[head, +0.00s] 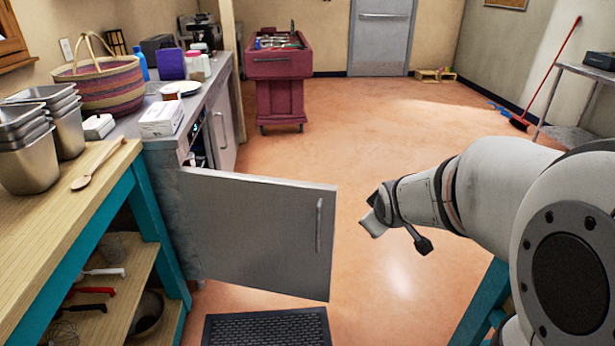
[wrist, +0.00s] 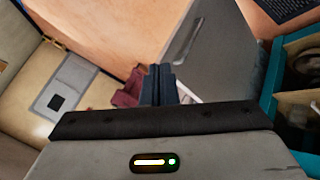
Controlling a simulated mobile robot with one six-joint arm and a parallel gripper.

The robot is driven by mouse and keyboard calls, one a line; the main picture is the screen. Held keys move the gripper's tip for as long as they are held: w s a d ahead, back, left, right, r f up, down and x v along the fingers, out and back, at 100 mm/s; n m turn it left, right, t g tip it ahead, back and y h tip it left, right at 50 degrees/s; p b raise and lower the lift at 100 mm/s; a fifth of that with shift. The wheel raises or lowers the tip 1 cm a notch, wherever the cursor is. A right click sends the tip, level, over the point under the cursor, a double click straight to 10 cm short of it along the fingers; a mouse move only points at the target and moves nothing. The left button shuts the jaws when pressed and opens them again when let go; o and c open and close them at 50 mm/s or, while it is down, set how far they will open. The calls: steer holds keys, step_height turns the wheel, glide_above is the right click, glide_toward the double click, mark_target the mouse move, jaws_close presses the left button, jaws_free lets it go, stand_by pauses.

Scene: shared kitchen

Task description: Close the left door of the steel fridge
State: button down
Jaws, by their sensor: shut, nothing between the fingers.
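The left door (head: 250,232) of the steel fridge stands wide open in the head view, sticking out from the counter into the aisle. Its bar handle (head: 319,225) is near its free right edge. The other fridge door (head: 222,120) behind it looks shut. My gripper (head: 372,222) is to the right of the open door's free edge, apparently apart from it. In the wrist view the gripper's fingers (wrist: 160,85) are together and empty. The grey door (wrist: 222,60) with its handle (wrist: 186,38) shows beyond them there. Part of the fridge interior is hidden by the door.
A wooden worktable (head: 60,220) with teal legs stands at the near left. A dark floor mat (head: 265,328) lies in front of the door. A red cart (head: 278,75) stands farther back. The orange floor between the door and cart is clear.

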steer(key=w+f+n+t+y+b, duration=0.3)
steer(key=w+f+n+t+b, duration=0.35)
steer(key=w+f, duration=0.55)
steer(key=n+y+b, duration=0.7)
steer(key=n+b, duration=0.3)
steer(key=b, duration=0.1)
glide_toward(324, 202)
steer(key=shift+t, duration=0.45)
steer(key=w+a, duration=0.1)
steer(key=w, duration=0.1)
steer(key=w+a, duration=0.1)
steer(key=a, duration=0.1)
steer(key=shift+w+a+f, duration=0.2)
steer(key=shift+w+f, duration=0.15)
steer(key=shift+w, duration=0.05)
steer(key=shift+w+d, duration=0.2)
steer(key=shift+w, duration=0.35)
steer(key=shift+r, duration=0.1)
